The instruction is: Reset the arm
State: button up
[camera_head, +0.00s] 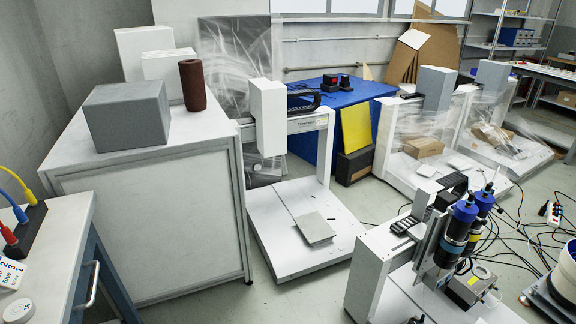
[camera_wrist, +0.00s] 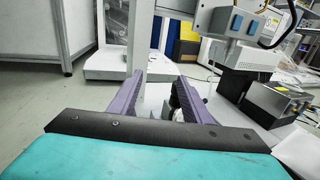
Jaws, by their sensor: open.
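My gripper (camera_wrist: 160,80) shows in the wrist view with two purple fingers set apart, so it is open. A small dark and pale part is visible between and beyond the fingers, and I cannot tell what it is. In the head view, a gantry screwdriver unit with blue-topped black cylinders (camera_head: 460,230) stands at the lower right on a white base (camera_head: 400,292). In the wrist view, a white machine head with blue squares (camera_wrist: 243,24) and a metal box (camera_wrist: 278,102) are right of the fingers. My arm is not seen in the head view.
A white cabinet (camera_head: 150,215) bears a grey box (camera_head: 125,115) and a brown cylinder (camera_head: 193,85). Another gantry with a white base (camera_head: 285,250) stands mid-floor. A blue table (camera_head: 345,92) is behind it. Cables (camera_head: 515,225) lie on the floor at right.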

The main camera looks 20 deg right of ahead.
jog(key=w+a+r+n+y+p, duration=0.3)
jog(key=w+a+r+y+p, duration=0.15)
jog(key=w+a, duration=0.45)
jog(key=w+a+r+n+g+y+p, duration=0.25)
jog(key=w+a+y, duration=0.2)
jog(key=a, duration=0.45)
jog(key=w+a+r+n+g+y+p, duration=0.1)
jog(key=w+a+r+n+y+p, duration=0.25)
jog(key=w+a, duration=0.35)
jog(key=s+a+r+n+g+y+p, duration=0.1)
jog(key=s+a+n+g+p, duration=0.3)
jog(key=a, duration=0.5)
jog(key=s+a+r+n+g+y+p, duration=0.1)
jog(key=s+a+n+g+p, duration=0.1)
jog(key=a+n+g, duration=0.6)
jog(key=s+a+r+n+g+y+p, duration=0.1)
jog(key=s+a+n+g+p, duration=0.15)
jog(key=a, duration=0.85)
jog(key=s+n+g+h+p, duration=0.55)
jog(key=s+n, duration=0.35)
jog(key=s, duration=0.2)
jog(key=d+n+h, duration=0.6)
jog(key=d, duration=0.3)
jog(key=shift+s+d+f, duration=0.3)
jog(key=shift+d+f, duration=0.1)
jog(key=shift+o, duration=0.3)
jog(key=shift+t, duration=0.25)
